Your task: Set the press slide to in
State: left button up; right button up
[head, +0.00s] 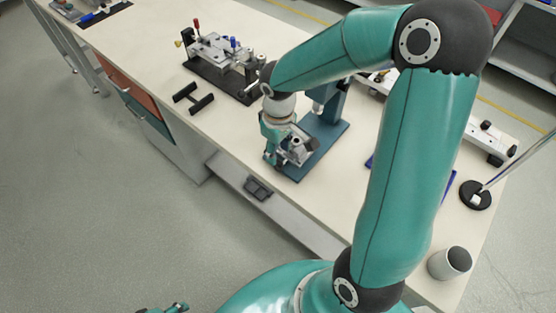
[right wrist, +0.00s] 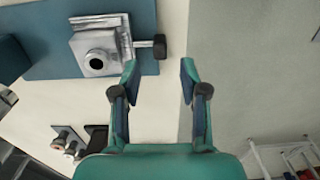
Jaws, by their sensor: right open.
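The press (head: 322,132) stands on a blue base plate on the bench, partly hidden behind my right arm. Its slide is a silver block with a round dark bore (right wrist: 98,62) in the right wrist view. A short rod with a dark knob (right wrist: 158,46) sticks out from the block past the plate's edge. My right gripper (right wrist: 158,72) is open and empty, pointing at the knob, which shows just beyond and between the fingertips. In the head view the right gripper (head: 270,158) is over the plate's near left side. A teal tip of my left gripper (head: 168,309) shows at the bottom edge.
A metal clamp fixture (head: 222,62) on a dark base and a black H-shaped piece (head: 193,97) lie to the left on the bench. The bench's near edge runs close to the plate.

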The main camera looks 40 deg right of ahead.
aim_at(278, 162)
jog(key=shift+f, duration=2.75)
grip_shut()
